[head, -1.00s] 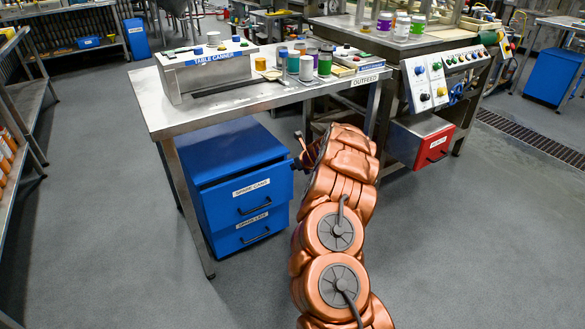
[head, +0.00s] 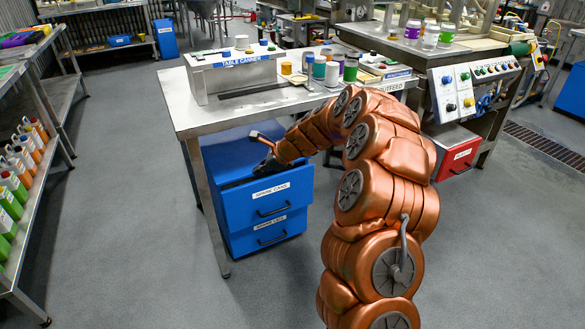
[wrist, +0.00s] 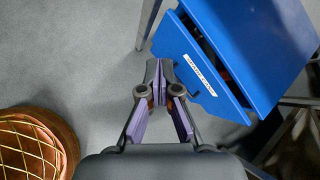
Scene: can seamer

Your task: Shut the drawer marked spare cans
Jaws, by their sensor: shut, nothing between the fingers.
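The drawer marked spare cans (head: 268,205) is the upper blue drawer under the steel table. It stands partly pulled out, with a dark gap behind its front. Its white label and dark handle face forward. In the wrist view the drawer front (wrist: 187,68) is tilted, and something reddish shows in the gap behind it. My gripper (head: 265,168) appears above the drawer's top front edge in the head view. In the wrist view my gripper (wrist: 160,64) is shut and empty, its tips beside the drawer front; I cannot tell whether they touch it.
The lower drawer (head: 265,236), marked spare lids, sits below. The steel table (head: 215,117) stands over the cabinet, with a leg (head: 207,208) at its left. A red drawer (head: 456,155) is at the right. The floor in front is clear. Shelves with bottles stand far left.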

